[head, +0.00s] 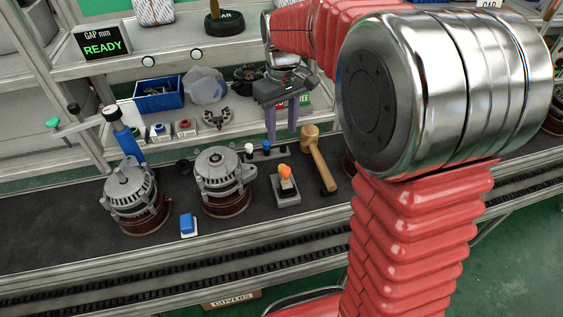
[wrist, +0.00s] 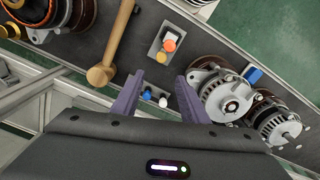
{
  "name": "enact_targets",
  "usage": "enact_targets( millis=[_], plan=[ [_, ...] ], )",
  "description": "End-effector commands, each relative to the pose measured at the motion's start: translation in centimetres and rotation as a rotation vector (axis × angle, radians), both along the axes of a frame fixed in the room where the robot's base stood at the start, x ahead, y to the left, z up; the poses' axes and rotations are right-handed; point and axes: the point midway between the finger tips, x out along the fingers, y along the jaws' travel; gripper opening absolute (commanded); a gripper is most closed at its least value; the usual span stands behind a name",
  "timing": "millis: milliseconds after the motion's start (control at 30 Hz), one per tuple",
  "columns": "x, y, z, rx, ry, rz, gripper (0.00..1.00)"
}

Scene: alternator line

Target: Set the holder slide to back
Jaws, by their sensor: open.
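A grey block with an upright orange knob (head: 285,171) stands on the dark belt, between an alternator and a wooden mallet. It also shows in the wrist view (wrist: 169,44), beyond my fingertips. A small fixture with a white knob (head: 249,148) and a blue knob (head: 266,145) is at the belt's back edge; in the wrist view the blue knob (wrist: 148,94) and white knob (wrist: 163,102) lie between my fingers. No label shows which is the holder slide. My gripper (head: 282,135) is open and empty above the back edge, its purple fingers pointing down, apart from both knobbed parts.
The wooden mallet (head: 318,160) lies right of the block. Two alternators (head: 222,172) (head: 132,190) and a blue box (head: 188,225) are to the left. A shelf behind holds a blue bin (head: 158,96) and small parts. A READY sign (head: 102,47) is upper left.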

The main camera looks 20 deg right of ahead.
Motion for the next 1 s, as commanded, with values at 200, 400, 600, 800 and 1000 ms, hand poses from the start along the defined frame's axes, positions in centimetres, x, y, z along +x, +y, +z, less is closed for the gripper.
enact_targets(
  millis=[200,400,600,800,1000],
  plan=[
    [-0.5,0.0,0.1,-0.001,0.017,0.047,0.4],
    [-0.5,0.0,0.0,-0.001,0.017,0.046,0.4],
    [-0.5,0.0,-0.7,0.0,0.019,0.045,0.4],
    [-0.6,0.0,-2.9,0.0,0.021,0.045,0.4],
    [-0.5,0.0,-6.0,-0.001,0.02,0.045,0.4]
  ],
)
